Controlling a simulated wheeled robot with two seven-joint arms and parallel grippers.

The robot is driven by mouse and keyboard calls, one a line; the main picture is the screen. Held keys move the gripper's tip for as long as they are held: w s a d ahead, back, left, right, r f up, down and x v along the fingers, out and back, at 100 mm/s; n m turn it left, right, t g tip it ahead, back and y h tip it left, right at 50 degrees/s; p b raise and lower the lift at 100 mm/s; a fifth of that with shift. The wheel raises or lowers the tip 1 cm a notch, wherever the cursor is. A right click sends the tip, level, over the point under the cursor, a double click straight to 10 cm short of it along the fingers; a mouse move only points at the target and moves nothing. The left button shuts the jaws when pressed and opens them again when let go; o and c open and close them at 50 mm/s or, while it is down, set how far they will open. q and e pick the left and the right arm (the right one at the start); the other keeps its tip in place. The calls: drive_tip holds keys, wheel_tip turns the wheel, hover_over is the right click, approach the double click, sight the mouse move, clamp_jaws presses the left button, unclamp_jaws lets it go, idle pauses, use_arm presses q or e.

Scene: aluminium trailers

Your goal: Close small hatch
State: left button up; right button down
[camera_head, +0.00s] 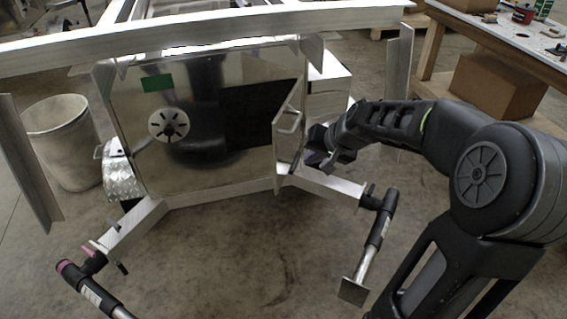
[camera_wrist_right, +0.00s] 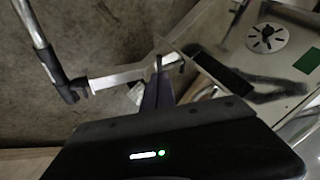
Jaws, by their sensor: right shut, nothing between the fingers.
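The small hatch (camera_head: 289,122) is a metal panel with a pull handle, at the right of the trailer's shiny front wall (camera_head: 215,165). It stands open, swung out from the wall. A dark rectangular opening (camera_head: 249,113) shows to its left, and in the right wrist view too (camera_wrist_right: 222,72). My right gripper (camera_head: 322,158) is shut and empty, just right of the hatch's lower part; whether it touches the panel cannot be told. In the right wrist view its fingers (camera_wrist_right: 158,88) point toward the trailer frame. My left gripper is not in view.
A round slotted vent (camera_head: 168,124) and green label (camera_head: 157,83) are on the wall. Black-gripped metal legs (camera_head: 376,232) stick out from the frame below. A bin (camera_head: 62,150) stands left; a workbench with a cardboard box (camera_head: 497,85) stands right. Open floor lies in front.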

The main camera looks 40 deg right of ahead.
sight(292, 170)
drive_tip(key=x, duration=1)
drive_tip(key=shift+w+a+r+p, duration=0.1)
drive_tip(key=shift+w+a+p, duration=0.45)
drive_tip(key=shift+w, duration=0.2)
drive_tip(key=shift+w+a+r+p, duration=0.1)
drive_tip(key=shift+w+a+p, duration=0.35)
drive_tip(key=shift+w+a, duration=0.3)
drive_tip(key=shift+w, duration=0.1)
